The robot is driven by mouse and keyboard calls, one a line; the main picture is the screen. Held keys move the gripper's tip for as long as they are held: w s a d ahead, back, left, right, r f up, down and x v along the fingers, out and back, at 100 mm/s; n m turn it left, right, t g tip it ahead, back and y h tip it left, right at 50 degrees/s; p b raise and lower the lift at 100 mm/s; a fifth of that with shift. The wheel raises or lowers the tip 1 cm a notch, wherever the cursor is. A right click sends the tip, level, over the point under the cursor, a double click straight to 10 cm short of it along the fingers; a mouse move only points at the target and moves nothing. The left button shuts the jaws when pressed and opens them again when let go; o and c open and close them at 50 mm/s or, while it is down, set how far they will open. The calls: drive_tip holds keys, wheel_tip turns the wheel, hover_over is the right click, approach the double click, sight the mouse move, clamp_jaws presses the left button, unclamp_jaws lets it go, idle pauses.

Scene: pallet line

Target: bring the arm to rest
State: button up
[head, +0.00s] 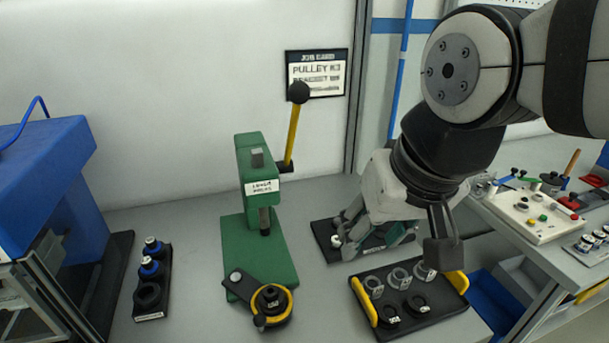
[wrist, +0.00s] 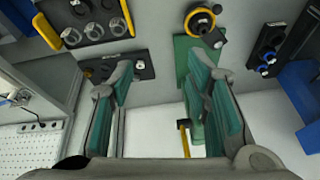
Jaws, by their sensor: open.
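My gripper (head: 372,243) hangs over the bench, right of the green press, with its fingers above a small black rack (head: 322,232). The fingers hide part of that rack in the head view. In the wrist view my gripper (wrist: 166,82) has its two green-padded fingers wide apart with nothing between them. The bench top (wrist: 160,62) shows between the fingers. My arm reaches in from the upper right of the head view and is bent down at the wrist.
The green lever press (head: 258,215) has a raised yellow lever (head: 292,135). A black tray (head: 440,305) with yellow handles holds several rings close in front of my gripper. A black holder (head: 150,315) and a blue machine (head: 45,180) stand left. A control box (head: 530,215) is right.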

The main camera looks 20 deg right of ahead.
drive_tip(key=shift+s+d+r+n+t, duration=0.15)
drive_tip(key=shift+s+d+n, duration=0.1)
drive_tip(key=shift+s+n, duration=0.3)
drive_tip(key=shift+s+d+f+n+t, duration=0.15)
drive_tip(key=shift+s+d+n, duration=0.15)
drive_tip(key=shift+s, duration=0.4)
drive_tip(key=shift+r, duration=0.1)
